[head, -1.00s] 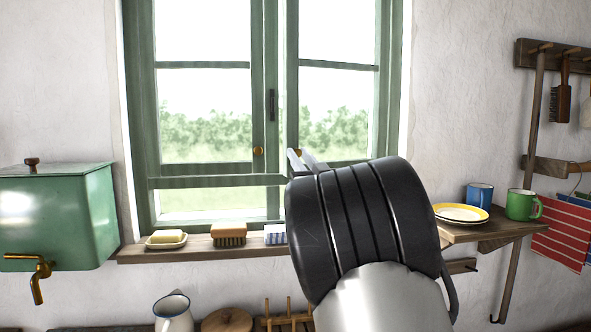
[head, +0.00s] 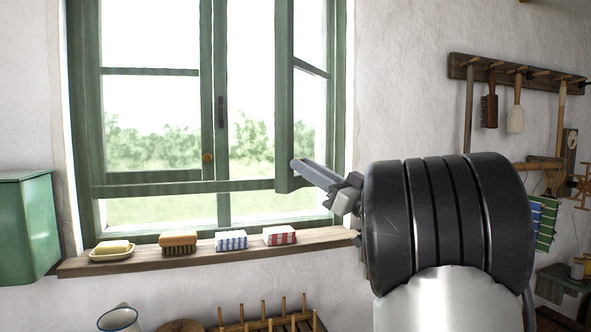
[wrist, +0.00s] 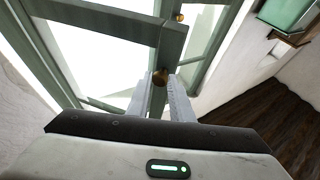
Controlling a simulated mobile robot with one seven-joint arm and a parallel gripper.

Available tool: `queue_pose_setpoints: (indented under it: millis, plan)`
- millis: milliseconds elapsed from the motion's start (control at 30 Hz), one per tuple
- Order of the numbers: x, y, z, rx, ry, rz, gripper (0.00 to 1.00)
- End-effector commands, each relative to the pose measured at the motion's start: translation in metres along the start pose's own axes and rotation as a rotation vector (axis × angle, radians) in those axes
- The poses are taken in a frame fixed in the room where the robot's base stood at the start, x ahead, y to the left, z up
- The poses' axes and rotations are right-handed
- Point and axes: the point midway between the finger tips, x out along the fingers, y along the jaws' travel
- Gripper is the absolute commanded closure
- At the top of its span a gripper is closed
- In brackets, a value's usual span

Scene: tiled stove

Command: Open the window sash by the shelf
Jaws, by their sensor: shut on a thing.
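The green window (head: 205,100) has two sashes. The right sash (head: 284,90) is swung partly open into the room, its free edge toward me. The left sash (head: 206,100) is closed and has a brass knob (head: 208,157). My gripper (head: 300,166) reaches in from the right at the lower end of the right sash's free edge. In the wrist view my fingers (wrist: 161,88) are closed around that sash's brass knob (wrist: 160,76). My arm hides the shelf by the window in the head view.
A peg rail (head: 515,72) with brushes hangs at right. A green tank (head: 25,225) is at left.

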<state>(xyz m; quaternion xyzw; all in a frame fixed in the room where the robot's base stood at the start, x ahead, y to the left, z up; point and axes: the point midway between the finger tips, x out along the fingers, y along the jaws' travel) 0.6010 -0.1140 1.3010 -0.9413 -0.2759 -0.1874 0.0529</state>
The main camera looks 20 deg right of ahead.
Motion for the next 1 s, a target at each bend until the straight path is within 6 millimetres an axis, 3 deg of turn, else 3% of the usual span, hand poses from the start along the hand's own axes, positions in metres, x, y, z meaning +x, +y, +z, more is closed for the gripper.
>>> queue_pose_setpoints:
  millis: [33,433,467,567,1000]
  plan:
    - [-0.0048,0.0083,-0.0028,-0.006,0.001,0.022,1.0]
    - [-0.0072,0.0111,-0.0053,-0.009,0.002,0.027,1.0]
    - [-0.0072,0.0112,-0.0053,-0.009,0.002,0.027,0.79]
    - [-0.0069,0.0108,-0.0053,-0.009,0.003,0.026,0.62]
    - [-0.0104,0.0068,-0.0032,-0.004,0.001,0.016,0.62]
